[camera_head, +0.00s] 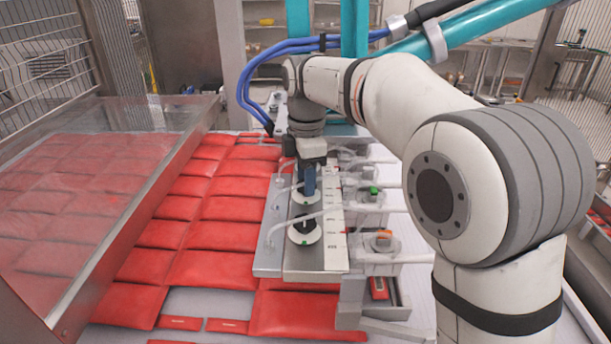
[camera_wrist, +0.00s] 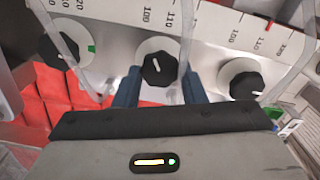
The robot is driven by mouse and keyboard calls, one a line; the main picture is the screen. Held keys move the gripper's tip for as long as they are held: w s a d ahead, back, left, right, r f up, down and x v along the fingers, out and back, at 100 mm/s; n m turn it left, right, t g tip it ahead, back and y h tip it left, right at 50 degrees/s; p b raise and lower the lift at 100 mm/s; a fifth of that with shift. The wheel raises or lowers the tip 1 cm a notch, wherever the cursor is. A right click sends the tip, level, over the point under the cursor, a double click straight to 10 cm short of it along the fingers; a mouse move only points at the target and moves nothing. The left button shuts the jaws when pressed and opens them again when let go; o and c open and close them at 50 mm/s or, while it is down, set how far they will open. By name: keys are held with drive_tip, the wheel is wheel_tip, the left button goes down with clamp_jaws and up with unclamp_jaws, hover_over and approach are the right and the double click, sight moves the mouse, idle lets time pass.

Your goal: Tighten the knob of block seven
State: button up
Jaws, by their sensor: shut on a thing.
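Black faceted knobs on round white dials sit in a row on a grey metal bar (camera_head: 310,262). My gripper (camera_head: 309,185) points down at one dial (camera_head: 305,197), and its blue fingers hide most of that knob in the head view. In the wrist view, my gripper (camera_wrist: 160,75) has one blue finger on each side of the middle knob (camera_wrist: 158,69), shut on it. A white pointer mark shows on that knob. Neighbouring knobs stand at left (camera_wrist: 65,53) and right (camera_wrist: 246,86). I cannot read which block is number seven.
Scales with printed numbers (camera_wrist: 160,12) run along the bar. Clear hoses (camera_head: 290,222) arch close to the knobs. Red packs (camera_head: 205,268) cover the conveyor at left, beside a slanted clear cover (camera_head: 95,180). Blue hoses (camera_head: 250,85) hang near my arm.

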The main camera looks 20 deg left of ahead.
drive_tip(key=shift+m, duration=0.4)
drive_tip(key=shift+c, duration=0.4)
drive_tip(key=m+p, duration=0.1)
drive_tip(key=m, duration=0.3)
drive_tip(key=shift+m+p, duration=0.4)
drive_tip(key=m+p, duration=0.1)
drive_tip(key=m, duration=0.5)
drive_tip(key=m+p, duration=0.1)
drive_tip(key=m, duration=0.5)
drive_tip(key=shift+m, duration=0.3)
drive_tip(key=m, duration=0.5)
drive_tip(key=shift+m+p, duration=0.3)
drive_tip(key=o, duration=1)
